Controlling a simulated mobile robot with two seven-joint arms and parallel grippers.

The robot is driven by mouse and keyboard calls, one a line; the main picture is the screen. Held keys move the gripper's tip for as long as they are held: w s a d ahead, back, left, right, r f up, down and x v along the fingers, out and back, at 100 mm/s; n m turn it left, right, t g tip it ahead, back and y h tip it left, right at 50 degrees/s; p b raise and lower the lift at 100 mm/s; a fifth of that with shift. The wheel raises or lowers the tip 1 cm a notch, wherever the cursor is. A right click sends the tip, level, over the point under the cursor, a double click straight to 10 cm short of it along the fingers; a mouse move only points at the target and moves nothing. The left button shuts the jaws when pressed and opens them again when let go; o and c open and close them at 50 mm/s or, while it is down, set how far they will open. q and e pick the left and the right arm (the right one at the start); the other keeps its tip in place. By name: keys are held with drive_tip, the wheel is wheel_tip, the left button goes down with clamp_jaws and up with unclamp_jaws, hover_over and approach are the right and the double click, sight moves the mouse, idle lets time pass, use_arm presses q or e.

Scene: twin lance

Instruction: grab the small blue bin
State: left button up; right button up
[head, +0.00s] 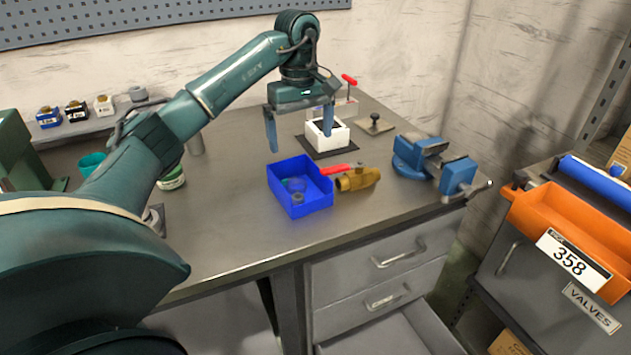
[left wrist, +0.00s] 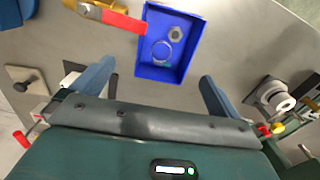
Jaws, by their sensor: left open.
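The small blue bin (head: 306,205) sits on the metal workbench, open side up, with a few small parts inside, one of them ring-shaped. It also shows in the left wrist view (left wrist: 154,72), near the top middle, with a nut and a ring in it. My left gripper (head: 299,133) is open and empty, behind and above the bin in the head view. In the left wrist view its two blue fingers stand wide apart, with the bin beyond the gap between them. My right gripper is not in view.
A brass valve (head: 358,179) with a red handle lies against or close to the bin's right side. A white block (head: 327,136) on a dark pad stands behind it, and a blue vise (head: 425,160) is at the right. The bench in front of the bin is clear.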

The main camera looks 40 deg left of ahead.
use_arm(q)
hover_over(299, 188)
wheel_tip(299, 188, down, 7)
drive_tip(key=shift+r, duration=0.2)
drive_tip(key=shift+f, duration=3)
drive_tip(key=shift+c, duration=0.3)
drive_tip(key=c, duration=0.6)
drive_tip(key=shift+c, duration=0.4)
drive_tip(key=shift+r, duration=0.15)
